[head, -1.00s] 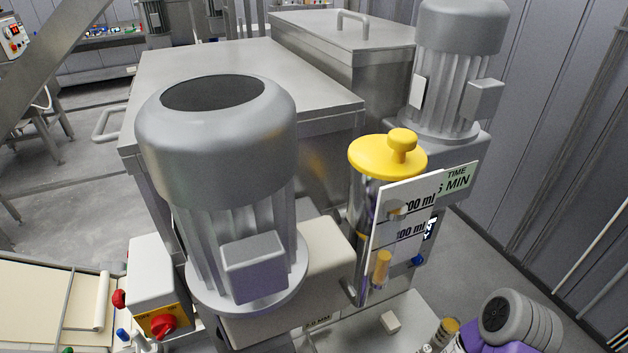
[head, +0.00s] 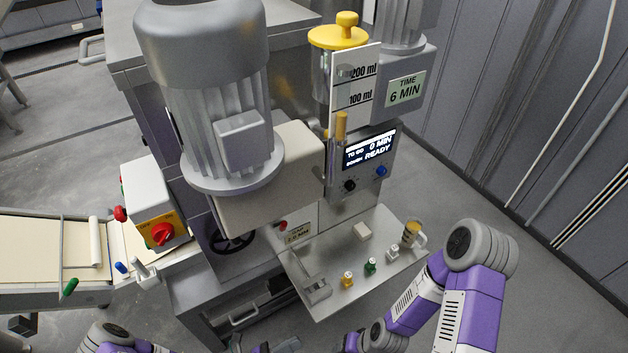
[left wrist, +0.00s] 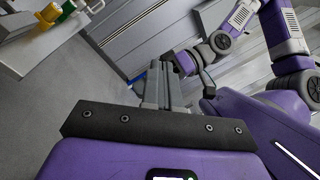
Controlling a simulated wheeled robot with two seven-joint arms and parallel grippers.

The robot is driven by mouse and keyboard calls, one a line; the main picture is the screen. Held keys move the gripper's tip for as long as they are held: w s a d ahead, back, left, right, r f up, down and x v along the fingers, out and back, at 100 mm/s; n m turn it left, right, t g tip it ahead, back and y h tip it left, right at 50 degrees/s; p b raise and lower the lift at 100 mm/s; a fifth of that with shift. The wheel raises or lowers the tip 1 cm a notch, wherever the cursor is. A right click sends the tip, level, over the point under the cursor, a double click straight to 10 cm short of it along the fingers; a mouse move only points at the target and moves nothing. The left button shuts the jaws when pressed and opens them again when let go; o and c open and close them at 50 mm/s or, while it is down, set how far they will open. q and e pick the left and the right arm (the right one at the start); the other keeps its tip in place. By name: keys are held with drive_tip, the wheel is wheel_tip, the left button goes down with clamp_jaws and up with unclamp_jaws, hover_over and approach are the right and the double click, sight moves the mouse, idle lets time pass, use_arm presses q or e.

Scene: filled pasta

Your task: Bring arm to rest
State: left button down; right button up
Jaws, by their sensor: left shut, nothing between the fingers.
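My left gripper (head: 265,347) shows only in part at the bottom edge of the head view. In the left wrist view its fingers (left wrist: 160,86) are together with nothing between them. It is clear of the machine and touches nothing that I can see. My left arm's grey joint (head: 108,338) shows at the bottom left. My purple right arm (head: 468,300) is bent at the lower right of the head view, with its grey elbow raised. I cannot make out the right gripper's fingers.
The pasta machine with its grey motor (head: 215,100) stands ahead. A conveyor (head: 35,255) is at the left. The yellow-lidded cylinder (head: 338,36) stands behind. Floor is free at right.

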use_arm(q)
drive_tip(key=s+f+m+g+y+b, duration=0.1)
drive_tip(key=s+f+m+g+y, duration=0.3)
drive_tip(key=s+m+g, duration=0.45)
drive_tip(key=s+f+m+g+y+b, duration=0.1)
drive_tip(key=s+f+m+g+y, duration=0.4)
drive_tip(key=m, duration=0.6)
drive_tip(key=w+a+m+t+y+b, duration=0.1)
drive_tip(key=w+a+m+t+y, duration=0.2)
drive_tip(key=w+m, duration=0.8)
drive_tip(key=shift+w+a+t+y, duration=0.2)
drive_tip(key=shift+w+t+y, duration=0.35)
drive_tip(key=shift+t+y, duration=0.4)
use_arm(e)
drive_tip(key=f, duration=0.3)
drive_tip(key=shift+s+f, duration=0.1)
drive_tip(key=shift+s, duration=0.3)
